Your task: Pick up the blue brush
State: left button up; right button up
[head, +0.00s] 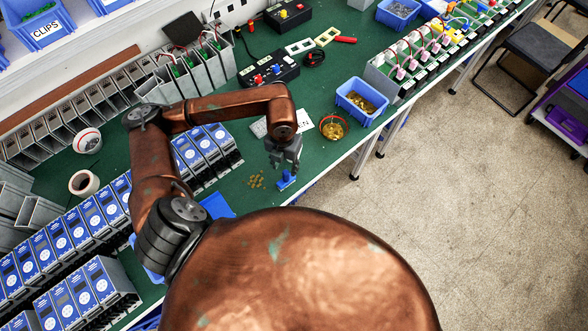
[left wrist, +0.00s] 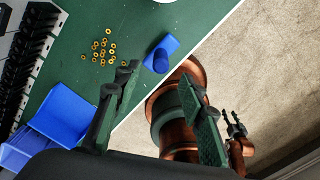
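The blue brush (head: 287,179) is a small blue block-like thing with a rounded part, on the green bench close to its front edge. It also shows in the left wrist view (left wrist: 160,54), beyond the fingertips. My left gripper (head: 283,163) points down just above the brush, and its fingers hide part of the brush's surroundings in the head view. In the left wrist view its two fingers (left wrist: 160,76) stand wide apart with nothing between them. My right gripper (left wrist: 231,118) shows small at the right of the left wrist view, fingers apart, away from the bench.
Several small brass nuts (head: 257,181) lie left of the brush. A bowl of brass parts (head: 333,128) and a blue bin (head: 362,100) stand behind it. A blue tray (head: 217,206) and rows of blue-fronted units (head: 205,147) are to the left. Open floor lies right.

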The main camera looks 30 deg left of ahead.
aim_at(286, 172)
pick_arm(q)
jog(key=shift+a+f, duration=0.1)
jog(key=shift+f, duration=0.65)
notch_tip(286, 172, down, 3)
jog(key=shift+w+r+p, duration=0.1)
jog(key=shift+r+p, duration=0.05)
jog(key=shift+p, duration=0.4)
notch_tip(286, 172, down, 2)
jog(key=shift+w+f, duration=0.1)
jog(key=shift+f, duration=0.6)
grip_shut()
pick_arm(e)
jog(key=shift+s+r, duration=0.55)
jog(key=shift+r, duration=0.2)
